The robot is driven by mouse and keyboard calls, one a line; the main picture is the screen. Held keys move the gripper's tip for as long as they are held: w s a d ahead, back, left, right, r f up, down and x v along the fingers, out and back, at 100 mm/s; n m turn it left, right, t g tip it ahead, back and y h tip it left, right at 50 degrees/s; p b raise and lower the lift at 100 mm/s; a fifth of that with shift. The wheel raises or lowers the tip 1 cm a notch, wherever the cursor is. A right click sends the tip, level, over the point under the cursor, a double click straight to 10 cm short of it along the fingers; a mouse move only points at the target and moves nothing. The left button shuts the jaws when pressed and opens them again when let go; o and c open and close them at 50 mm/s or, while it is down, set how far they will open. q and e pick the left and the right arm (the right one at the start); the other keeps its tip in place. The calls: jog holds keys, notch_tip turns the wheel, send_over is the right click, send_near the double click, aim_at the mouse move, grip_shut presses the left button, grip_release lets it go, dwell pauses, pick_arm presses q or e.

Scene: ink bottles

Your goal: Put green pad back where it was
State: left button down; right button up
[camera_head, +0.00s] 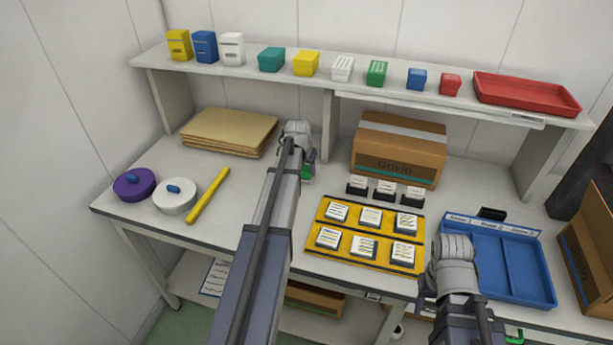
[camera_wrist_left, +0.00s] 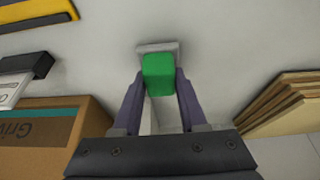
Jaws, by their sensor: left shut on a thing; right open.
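The green pad (camera_wrist_left: 158,75) is a small green block between the two fingers of my left gripper (camera_wrist_left: 160,85), which is shut on it. A pale, square-edged piece (camera_wrist_left: 158,46) shows just beyond the pad; I cannot tell whether they touch. In the head view a bit of the green pad (camera_head: 307,172) shows beside my left wrist, over the table between the brown boards and the cardboard box. The arm covers most of that gripper. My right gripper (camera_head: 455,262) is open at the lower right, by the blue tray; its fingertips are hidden.
The cardboard box (camera_head: 398,150) stands right of my left gripper, and stacked brown boards (camera_head: 228,132) lie left. Yellow mats (camera_head: 335,249) with several white-topped blocks lie in front, near a blue tray (camera_head: 500,262). A shelf (camera_head: 215,74) with small boxes runs above.

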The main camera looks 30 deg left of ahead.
pick_arm(q)
jog(key=shift+f, duration=0.15)
jog(key=shift+f, duration=0.1)
jog(key=shift+f, duration=0.15)
jog(key=shift+c, duration=2.2)
grip_release()
jog(key=p+v, duration=1.1)
jog(key=v, duration=0.1)
jog(key=shift+r, duration=0.25)
